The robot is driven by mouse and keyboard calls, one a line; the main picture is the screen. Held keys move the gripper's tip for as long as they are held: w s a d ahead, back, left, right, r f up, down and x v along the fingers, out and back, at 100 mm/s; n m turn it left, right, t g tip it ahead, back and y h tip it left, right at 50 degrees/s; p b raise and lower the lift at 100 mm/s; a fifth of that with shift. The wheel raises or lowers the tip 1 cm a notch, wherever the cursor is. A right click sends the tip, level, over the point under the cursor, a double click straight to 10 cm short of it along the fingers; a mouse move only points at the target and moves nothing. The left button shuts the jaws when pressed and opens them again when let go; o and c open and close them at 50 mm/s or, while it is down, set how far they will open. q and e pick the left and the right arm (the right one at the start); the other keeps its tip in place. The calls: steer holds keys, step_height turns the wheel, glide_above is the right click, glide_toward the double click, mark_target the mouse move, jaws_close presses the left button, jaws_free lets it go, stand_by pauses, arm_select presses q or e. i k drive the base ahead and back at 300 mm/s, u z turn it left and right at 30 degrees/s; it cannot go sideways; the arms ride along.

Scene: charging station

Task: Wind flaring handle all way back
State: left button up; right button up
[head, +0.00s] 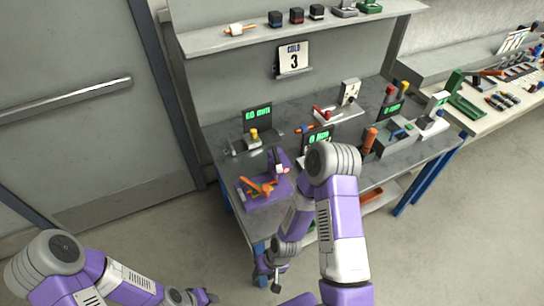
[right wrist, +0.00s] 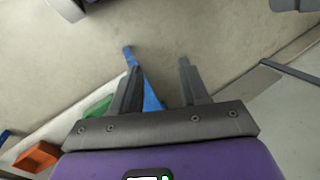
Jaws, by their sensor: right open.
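A purple device with an orange handle (head: 262,187) sits at the near left corner of the grey workbench (head: 222,130) in the head view. It looks like the flaring tool, but its fine parts are too small to make out. My right gripper (head: 275,287) hangs below the bench's front edge, apart from the device. In the right wrist view the right gripper (right wrist: 158,85) is open and empty, with floor and a blue bench leg behind its fingers. My left gripper (head: 205,297) is at the bottom edge of the head view, low and away from the bench; its jaws are unclear.
Green-lit displays (head: 257,117) and small fixtures stand along the bench. My right arm hides part of the bench front. A second table (head: 478,115) stands right. A door (head: 70,110) is left.

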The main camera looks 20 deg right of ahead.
mark_target(277, 162)
steer(key=u, duration=2.55)
steer(key=k, duration=1.3)
steer(key=z, duration=1.95)
